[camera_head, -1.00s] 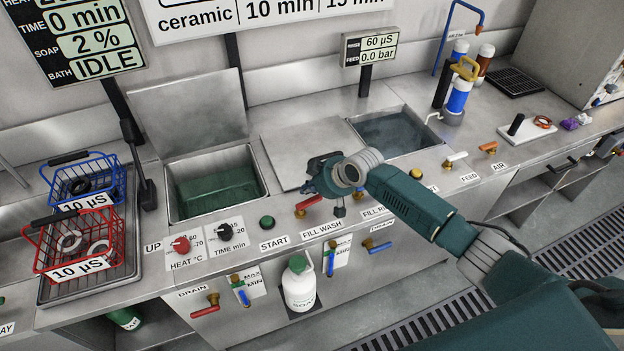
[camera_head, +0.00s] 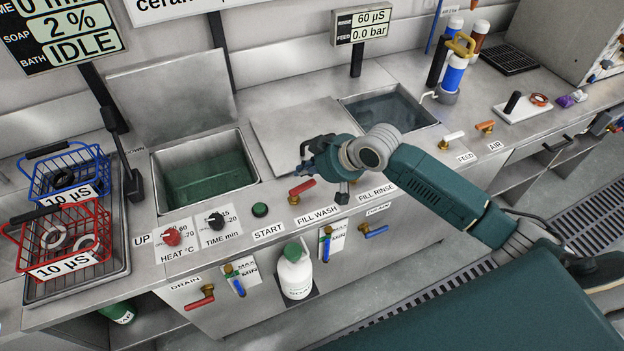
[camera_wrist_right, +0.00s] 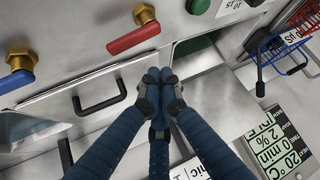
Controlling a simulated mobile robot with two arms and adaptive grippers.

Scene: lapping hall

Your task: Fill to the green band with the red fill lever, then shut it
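The red fill lever (camera_head: 302,188) sits on its brass valve above the FILL WASH label (camera_head: 317,215); it also shows in the right wrist view (camera_wrist_right: 133,38). My right gripper (camera_head: 304,172) is just behind and above it, apart from it as far as I can tell. In the right wrist view its dark fingertips (camera_wrist_right: 160,92) are together with nothing between them. The wash tank (camera_head: 158,197) stands open at left, green inside. A level gauge (camera_head: 238,283) with MAX and MIN marks is on the front panel; its green band is too small to read. My left gripper is out of view.
A blue lever (camera_head: 374,231) and a red drain lever (camera_head: 201,301) are on the front panel. A green START button (camera_head: 260,209) is left of the fill lever. A soap bottle (camera_head: 295,272) hangs below. Red (camera_head: 66,235) and blue baskets (camera_head: 62,170) stand at left.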

